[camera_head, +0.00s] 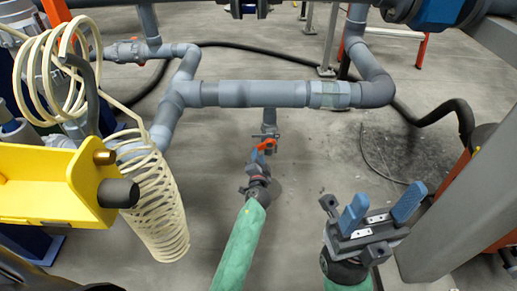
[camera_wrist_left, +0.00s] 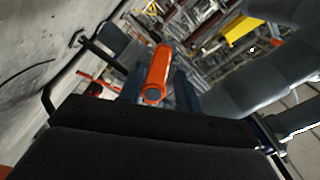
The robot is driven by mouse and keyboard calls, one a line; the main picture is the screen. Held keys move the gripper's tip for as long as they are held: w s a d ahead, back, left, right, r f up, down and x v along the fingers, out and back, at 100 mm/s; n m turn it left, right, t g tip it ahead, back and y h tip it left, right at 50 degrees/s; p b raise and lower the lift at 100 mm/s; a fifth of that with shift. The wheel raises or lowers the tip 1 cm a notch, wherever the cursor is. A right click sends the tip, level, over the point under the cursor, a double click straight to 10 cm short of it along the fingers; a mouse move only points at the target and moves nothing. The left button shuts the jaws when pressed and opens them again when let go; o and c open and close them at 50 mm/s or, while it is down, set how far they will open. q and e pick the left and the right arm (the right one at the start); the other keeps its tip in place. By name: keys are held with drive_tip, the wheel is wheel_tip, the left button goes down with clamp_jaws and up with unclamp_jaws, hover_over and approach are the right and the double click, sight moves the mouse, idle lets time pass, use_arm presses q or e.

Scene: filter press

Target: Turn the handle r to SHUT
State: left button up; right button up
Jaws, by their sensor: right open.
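The orange handle (camera_head: 267,145) sits on a grey valve on a short vertical pipe below the horizontal grey pipe. My left gripper (camera_head: 262,158) is at this handle, with its green-sleeved arm coming up from below. In the left wrist view the orange handle (camera_wrist_left: 157,72) lies between the two dark blue fingers, its round end toward the camera, and the jaws look closed around it. The contact faces are hard to see. No SHUT marking can be read. My right gripper (camera_head: 380,208) is open and empty at the lower right, apart from the pipes.
A grey pipe (camera_head: 250,94) runs across above the handle. A yellow bracket (camera_head: 50,185) and a cream coiled hose (camera_head: 155,205) stand at the left. A grey post (camera_head: 465,190) rises at the right. The floor between the valve and the right gripper is clear.

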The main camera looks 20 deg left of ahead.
sight(264, 146)
use_arm(q)
drive_tip(key=shift+x, duration=2.45)
clamp_jaws()
